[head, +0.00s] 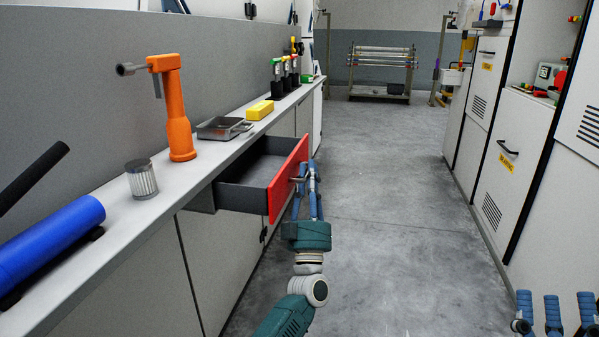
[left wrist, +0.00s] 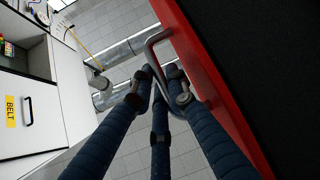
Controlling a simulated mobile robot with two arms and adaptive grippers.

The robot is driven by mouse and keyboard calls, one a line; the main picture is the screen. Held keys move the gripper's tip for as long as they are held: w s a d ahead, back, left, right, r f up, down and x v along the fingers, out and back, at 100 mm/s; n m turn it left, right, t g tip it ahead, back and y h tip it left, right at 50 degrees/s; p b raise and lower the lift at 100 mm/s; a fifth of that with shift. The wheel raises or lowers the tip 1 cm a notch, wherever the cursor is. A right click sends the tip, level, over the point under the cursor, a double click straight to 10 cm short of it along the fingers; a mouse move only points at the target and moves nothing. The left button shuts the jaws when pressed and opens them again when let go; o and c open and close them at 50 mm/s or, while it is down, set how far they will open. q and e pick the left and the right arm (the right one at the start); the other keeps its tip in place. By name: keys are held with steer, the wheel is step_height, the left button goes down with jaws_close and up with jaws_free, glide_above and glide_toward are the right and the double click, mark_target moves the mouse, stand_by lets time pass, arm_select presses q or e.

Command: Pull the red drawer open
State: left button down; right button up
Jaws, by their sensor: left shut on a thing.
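The red drawer (head: 287,180) stands pulled out from under the long counter, and its dark empty inside shows. In the left wrist view its red front (left wrist: 207,85) runs down the right side. My left gripper (head: 307,172) is at the drawer's outer face, shut on the grey handle. In the left wrist view the fingers (left wrist: 163,84) close around the bent handle bar (left wrist: 150,45), partly hiding it. My right gripper (head: 553,310) is at the bottom right, its fingers spread and empty, away from the drawer.
On the counter (head: 165,208) are a blue cylinder (head: 45,238), a metal-ribbed cup (head: 141,181), an orange tool (head: 176,110), a grey tray (head: 222,128) and a yellow block (head: 260,110). White cabinets (head: 515,160) line the right. The floor (head: 385,190) between is clear.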

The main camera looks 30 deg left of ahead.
arm_select(q)
steer(key=shift+f, duration=0.1)
steer(key=c, duration=1.9)
jaws_free()
steer(key=shift+c, duration=0.2)
steer(key=v, duration=1.2)
